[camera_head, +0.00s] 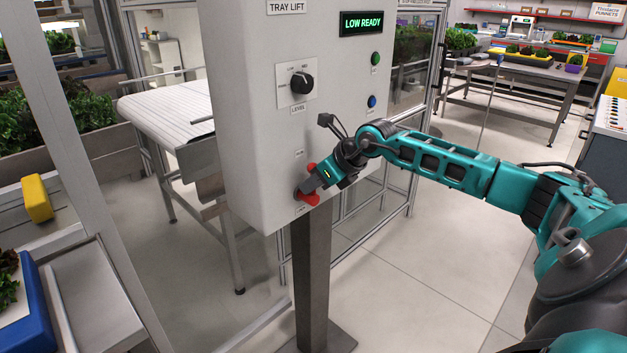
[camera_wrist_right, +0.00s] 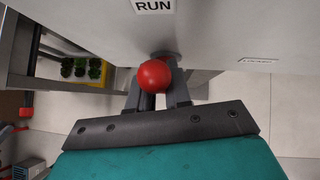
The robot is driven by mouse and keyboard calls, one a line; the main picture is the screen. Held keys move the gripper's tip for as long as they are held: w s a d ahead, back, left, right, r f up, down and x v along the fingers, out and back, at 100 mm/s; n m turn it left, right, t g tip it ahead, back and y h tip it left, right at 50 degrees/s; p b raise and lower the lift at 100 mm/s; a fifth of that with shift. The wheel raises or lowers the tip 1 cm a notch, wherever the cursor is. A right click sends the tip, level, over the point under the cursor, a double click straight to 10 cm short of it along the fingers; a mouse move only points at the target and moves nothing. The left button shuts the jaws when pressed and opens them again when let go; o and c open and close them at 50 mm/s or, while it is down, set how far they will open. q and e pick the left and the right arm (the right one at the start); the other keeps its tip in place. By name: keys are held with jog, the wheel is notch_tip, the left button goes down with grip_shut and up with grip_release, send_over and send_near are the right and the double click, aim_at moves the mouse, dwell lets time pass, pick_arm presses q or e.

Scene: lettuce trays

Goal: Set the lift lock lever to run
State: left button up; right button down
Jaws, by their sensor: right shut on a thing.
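The lift lock lever shows as red parts (camera_head: 309,199) low on the front of the grey tray lift control box (camera_head: 240,110). In the right wrist view its red ball knob (camera_wrist_right: 155,75) sits between the fingers, below a RUN label (camera_wrist_right: 154,6). A second label (camera_wrist_right: 258,60) at the right is too oblique to read. My right gripper (camera_head: 308,185) is shut on the lever; it also shows in the right wrist view (camera_wrist_right: 157,92). The gripper hides part of the lever in the head view. My left gripper is not in view.
The box carries a lit LOW READY display (camera_head: 361,23), a black level knob (camera_head: 301,82), a green button (camera_head: 375,58) and a blue button (camera_head: 372,101). It stands on a metal post (camera_head: 312,270). A conveyor (camera_head: 168,112) is behind it. Floor at the right is clear.

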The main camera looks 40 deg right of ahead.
jog(key=shift+w+d+r, duration=0.1)
jog(key=shift+w+r, duration=0.1)
jog(key=shift+r, duration=0.25)
jog(key=c, duration=1.2)
grip_release()
jog(key=shift+o, duration=0.2)
jog(key=shift+f, duration=0.15)
jog(key=shift+s, duration=0.15)
jog(key=b+v, duration=0.1)
jog(key=v, duration=1.1)
jog(key=shift+s+r+b, duration=0.25)
jog(key=shift+s+b, duration=0.05)
jog(key=shift+b, duration=0.1)
